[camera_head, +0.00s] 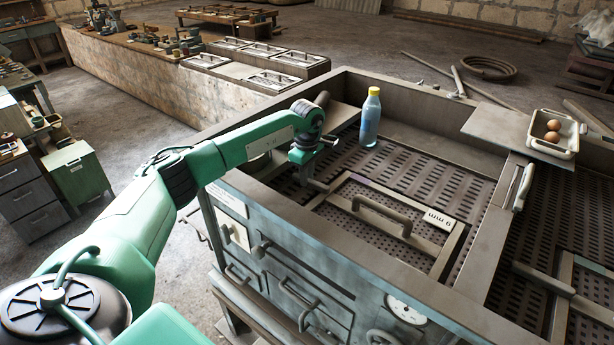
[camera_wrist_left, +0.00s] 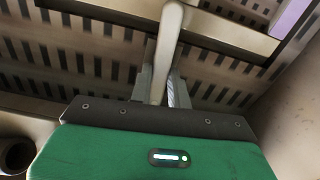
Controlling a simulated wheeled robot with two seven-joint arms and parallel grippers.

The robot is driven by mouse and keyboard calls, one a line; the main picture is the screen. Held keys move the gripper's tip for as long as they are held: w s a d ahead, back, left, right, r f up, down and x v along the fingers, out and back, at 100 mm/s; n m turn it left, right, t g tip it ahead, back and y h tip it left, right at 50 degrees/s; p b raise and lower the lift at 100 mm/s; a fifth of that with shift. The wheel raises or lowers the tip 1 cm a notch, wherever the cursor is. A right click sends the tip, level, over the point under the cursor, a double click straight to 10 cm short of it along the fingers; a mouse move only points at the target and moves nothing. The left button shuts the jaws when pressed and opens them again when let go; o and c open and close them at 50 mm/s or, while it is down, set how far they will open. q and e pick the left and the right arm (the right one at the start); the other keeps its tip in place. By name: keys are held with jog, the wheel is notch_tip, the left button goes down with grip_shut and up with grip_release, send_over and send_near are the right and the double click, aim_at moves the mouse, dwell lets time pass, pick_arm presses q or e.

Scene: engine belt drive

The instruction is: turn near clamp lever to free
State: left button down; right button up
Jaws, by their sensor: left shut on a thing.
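My left gripper (camera_head: 308,172) is low inside the near left corner of the machine box, beside the framed screen marked "6 mm" (camera_head: 349,181). In the left wrist view the gripper (camera_wrist_left: 163,85) is shut on a pale, slim lever (camera_wrist_left: 168,40), which runs between its two fingers towards a frame bar. In the head view only a short part of this near clamp lever (camera_head: 316,184) shows below the gripper. The fingers hide the rest. My right gripper is not in view.
A blue bottle with a yellow cap (camera_head: 370,118) stands on the perforated deck behind the gripper. The box wall (camera_head: 262,208) is close on the near side. A handle bar (camera_head: 381,213) spans the framed screen. A tray with eggs (camera_head: 553,134) is at the right.

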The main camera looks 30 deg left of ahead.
pick_arm(q)
jog(key=n+b, duration=0.1)
jog(key=n, duration=0.3)
jog(key=shift+s, duration=0.2)
jog(key=n, duration=0.1)
jog(key=n+b, duration=0.1)
jog(key=n, duration=0.2)
jog(key=shift+s+d+n, duration=0.2)
jog(key=shift+s+n, duration=0.05)
jog(key=shift+n, duration=0.15)
jog(key=n+b, duration=0.1)
jog(key=n, duration=0.3)
jog(key=shift+s+d, duration=0.1)
jog(key=shift+d, duration=0.1)
jog(key=n, duration=0.3)
jog(key=shift+d+r, duration=0.1)
jog(key=shift+d, duration=0.05)
jog(key=shift+n, duration=0.5)
jog(key=c, duration=1.3)
grip_release()
